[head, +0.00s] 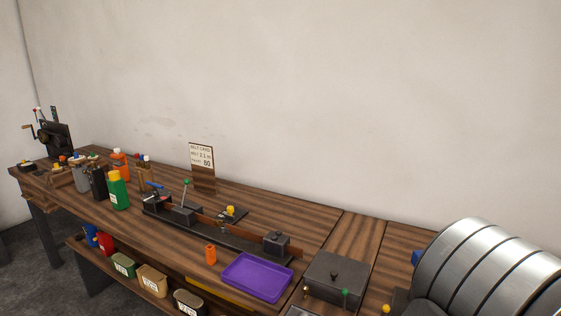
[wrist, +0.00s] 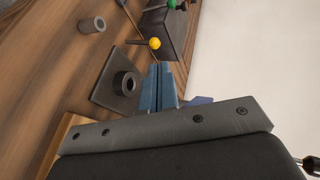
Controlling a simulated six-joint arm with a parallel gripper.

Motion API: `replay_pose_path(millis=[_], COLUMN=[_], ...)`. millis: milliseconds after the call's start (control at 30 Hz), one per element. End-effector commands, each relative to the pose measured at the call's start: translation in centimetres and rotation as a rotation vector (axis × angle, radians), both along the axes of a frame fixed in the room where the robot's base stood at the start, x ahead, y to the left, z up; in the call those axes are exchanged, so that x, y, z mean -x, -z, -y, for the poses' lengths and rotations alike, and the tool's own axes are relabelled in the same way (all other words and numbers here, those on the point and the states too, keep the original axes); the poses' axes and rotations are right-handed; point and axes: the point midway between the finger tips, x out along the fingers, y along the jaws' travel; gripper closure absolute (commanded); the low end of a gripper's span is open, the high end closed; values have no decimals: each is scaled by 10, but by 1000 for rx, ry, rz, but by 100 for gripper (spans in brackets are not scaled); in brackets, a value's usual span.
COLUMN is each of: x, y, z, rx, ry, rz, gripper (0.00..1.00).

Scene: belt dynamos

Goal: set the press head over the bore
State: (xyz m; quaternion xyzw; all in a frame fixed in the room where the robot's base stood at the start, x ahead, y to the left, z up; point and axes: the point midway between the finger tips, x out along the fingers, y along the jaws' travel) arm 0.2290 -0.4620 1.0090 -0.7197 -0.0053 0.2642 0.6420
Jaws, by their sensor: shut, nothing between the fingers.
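In the wrist view my gripper (wrist: 158,90) is shut, its blue fingers together with nothing between them. Just left of the fingers lies a square dark plate (wrist: 104,76) with a raised dark ring (wrist: 126,84) around a round hole, which looks like the bore. A lever with a yellow ball (wrist: 154,43) ends just beyond the fingertips, apart from them as far as I can tell. Behind it is a dark block (wrist: 165,30). I cannot tell which part is the press head. In the head view a yellow ball (head: 386,309) shows at the bottom edge; my gripper is not identifiable there.
A grey hollow cylinder (wrist: 91,25) lies or stands on the wood in the wrist view. A green-knobbed lever (head: 345,294) stands close by.

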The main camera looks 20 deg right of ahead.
Motion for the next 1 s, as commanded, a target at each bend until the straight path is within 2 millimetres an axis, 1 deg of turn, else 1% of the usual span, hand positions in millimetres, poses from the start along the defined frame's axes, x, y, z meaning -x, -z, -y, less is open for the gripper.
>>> replay_pose_path(millis=[567, 667, 767, 800, 867, 900, 1000], x=[-1, 3, 19, 30, 49, 62, 93], y=[0, -1, -5, -8, -14, -17, -25], z=[-1, 5, 34, 51, 76, 91, 122], rx=[1, -5, -31, -45, -66, -78, -97], ry=[-5, 13, 93, 142, 215, 259, 348], rz=[-3, 8, 69, 106, 170, 210, 301], gripper=[100, 100, 100, 100, 100, 100, 100])
